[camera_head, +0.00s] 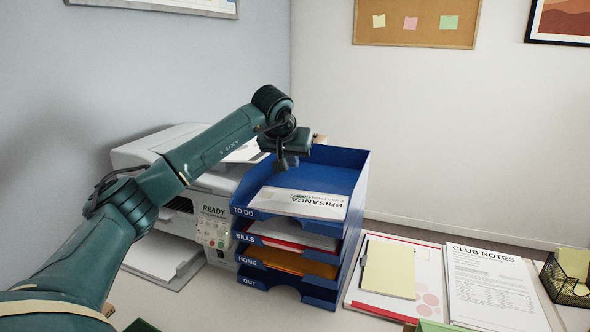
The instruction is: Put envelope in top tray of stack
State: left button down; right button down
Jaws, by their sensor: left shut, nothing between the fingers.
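The blue stack of trays (357,190) stands on the desk, with levels labelled TO DO, BILLS, HOME and OUT from top to bottom. A flat white envelope (290,202) with upside-down dark lettering lies in the top tray, near its front edge. My left gripper (284,164) is shut and empty. It hangs above the top tray, behind the envelope in the picture and apart from it. My left arm comes in from the left across the printer. My right gripper is not in view.
A white printer (150,152) stands left of the stack. Papers and an orange item fill the middle trays. Right of the stack lie a clipboard (389,268), a CLUB NOTES sheet (494,290) and a black mesh holder (566,285). The air above the stack is otherwise clear.

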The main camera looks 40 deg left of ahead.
aim_at(300, 182)
pick_arm(q)
jog(key=x, duration=0.7)
jog(key=shift+w+f, duration=0.1)
jog(key=shift+f, duration=0.4)
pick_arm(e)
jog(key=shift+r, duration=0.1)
pick_arm(q)
jog(key=shift+s+d, duration=0.2)
jog(key=shift+s, duration=0.6)
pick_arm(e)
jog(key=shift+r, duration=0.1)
pick_arm(q)
jog(key=shift+s+d, duration=0.15)
jog(key=shift+s, duration=0.35)
jog(key=shift+s+d, duration=0.2)
jog(key=shift+s, duration=0.3)
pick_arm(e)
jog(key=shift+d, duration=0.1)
